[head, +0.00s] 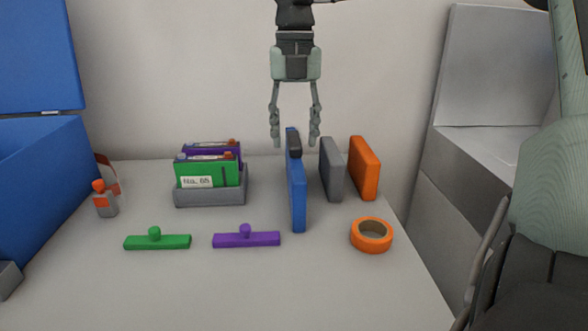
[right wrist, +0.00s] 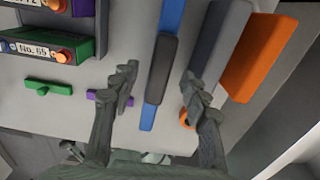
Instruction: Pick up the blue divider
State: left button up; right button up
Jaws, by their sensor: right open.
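The blue divider (head: 298,198) stands upright on its edge on the table, with a dark handle (head: 294,146) on top. My right gripper (head: 295,141) points down over the divider, open. Its fingertips are on either side of the handle at about its height in the head view. In the right wrist view, the blue divider (right wrist: 172,18) and its dark handle (right wrist: 161,70) lie between the two open fingers (right wrist: 160,82), with gaps on both sides. I cannot tell whether either finger touches. My left gripper is not in view.
A grey divider (head: 331,170) and an orange divider (head: 364,168) stand close at right. An orange tape roll (head: 371,235) lies in front of them. At left are a grey holder (head: 210,195) with battery packs, green (head: 157,241) and purple (head: 246,239) handled bars, and a small bottle (head: 104,200).

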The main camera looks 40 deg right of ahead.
notch_tip(320, 180, down, 4)
jog(key=shift+w+r, duration=0.1)
jog(key=shift+f, duration=0.45)
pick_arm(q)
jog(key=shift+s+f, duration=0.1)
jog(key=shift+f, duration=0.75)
pick_arm(e)
jog(key=shift+c, duration=0.5)
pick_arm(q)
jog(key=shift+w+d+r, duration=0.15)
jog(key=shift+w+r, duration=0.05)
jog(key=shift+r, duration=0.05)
pick_arm(e)
grip_shut()
jog(key=shift+r, duration=0.1)
